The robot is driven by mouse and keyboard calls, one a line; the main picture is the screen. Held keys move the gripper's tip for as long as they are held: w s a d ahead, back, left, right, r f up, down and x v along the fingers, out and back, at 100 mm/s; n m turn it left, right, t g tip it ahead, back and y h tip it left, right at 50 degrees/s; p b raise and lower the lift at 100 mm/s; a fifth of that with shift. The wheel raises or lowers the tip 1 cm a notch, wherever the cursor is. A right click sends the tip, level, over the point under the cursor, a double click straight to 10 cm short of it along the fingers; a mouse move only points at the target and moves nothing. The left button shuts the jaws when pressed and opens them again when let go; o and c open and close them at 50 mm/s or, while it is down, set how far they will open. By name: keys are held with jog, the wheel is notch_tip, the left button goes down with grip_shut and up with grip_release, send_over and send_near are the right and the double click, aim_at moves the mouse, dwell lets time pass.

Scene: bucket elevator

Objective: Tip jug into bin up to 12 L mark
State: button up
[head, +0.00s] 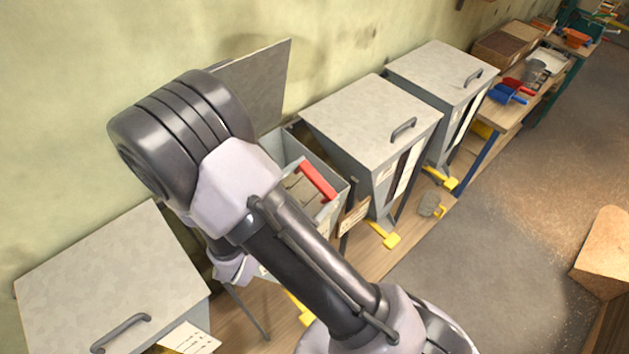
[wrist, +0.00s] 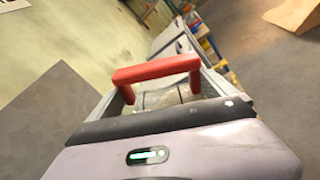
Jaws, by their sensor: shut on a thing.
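A red handle (head: 318,180), which I take for the jug's, shows over the open grey bin (head: 339,190) in the head view. In the wrist view the red handle (wrist: 157,70) stands up just beyond my gripper (wrist: 160,125), whose housing shows a green light. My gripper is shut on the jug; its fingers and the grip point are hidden. Much of the jug's body is hidden, and I cannot tell its tilt. Brownish material shows below the handle in the bin. I cannot make out a 12 L mark or the fill level.
The open bin's lid (head: 258,85) stands raised against the wall. Closed bins stand to its right (head: 370,112) and at lower left (head: 110,285). A workbench (head: 510,115) with red and blue scoops is farther back. The grey floor at right is open, with a wooden block (head: 605,250).

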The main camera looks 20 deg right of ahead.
aim_at(297, 175)
jog(key=shift+w+a+f+n+p, duration=0.1)
jog(key=shift+w+a+n+p, duration=0.2)
jog(key=shift+w+n+p, duration=0.55)
jog(key=shift+a+f+g, duration=0.15)
jog(key=shift+g, duration=0.15)
jog(key=shift+w+a+f+n+p, duration=0.15)
jog(key=shift+w+n+p, duration=0.15)
jog(key=shift+w+n, duration=0.05)
jog(key=shift+w+a+f+n, duration=0.15)
jog(key=shift+w+n, duration=0.1)
jog(key=shift+n, duration=0.05)
jog(key=shift+w, duration=0.1)
jog(key=shift+w+a+r+n+p, duration=0.2)
jog(key=shift+w+a+n+p, duration=0.2)
jog(key=shift+w+n+p, duration=0.25)
